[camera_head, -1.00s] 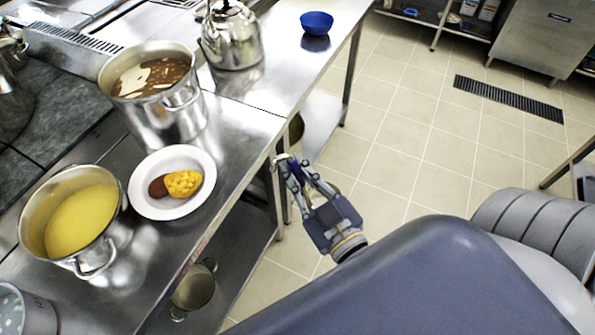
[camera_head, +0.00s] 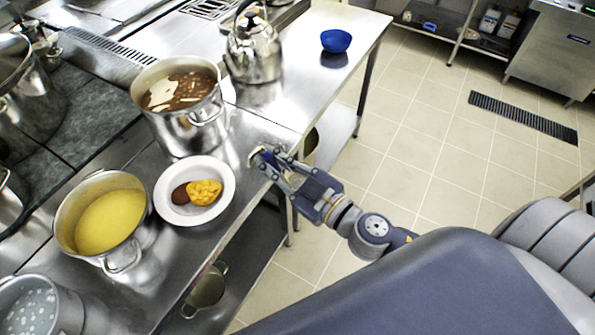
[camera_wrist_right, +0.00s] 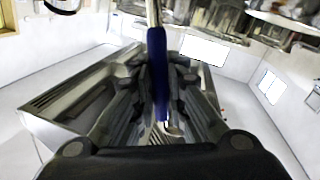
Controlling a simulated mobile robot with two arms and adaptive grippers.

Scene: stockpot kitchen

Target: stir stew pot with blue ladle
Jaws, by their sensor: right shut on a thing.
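The stew pot (camera_head: 190,132) is a steel pot of brown stew with pale pieces, standing on the steel counter in the head view. My right gripper (camera_head: 268,160) is at the counter's front edge, to the right of the pot and apart from it. In the right wrist view, the blue handle of the ladle (camera_wrist_right: 157,75) lies between the fingers, which are shut on it. Its metal shaft runs out of the top of that view, and a hooked end shows low between the fingers. The ladle's bowl is not visible. My left gripper is not in view.
A white plate (camera_head: 163,205) with yellow and brown food lies in front of the pot. A pot of yellow soup (camera_head: 136,250) stands at lower left. A kettle (camera_head: 254,55) and a blue bowl (camera_head: 336,41) stand beyond. Open floor lies to the right.

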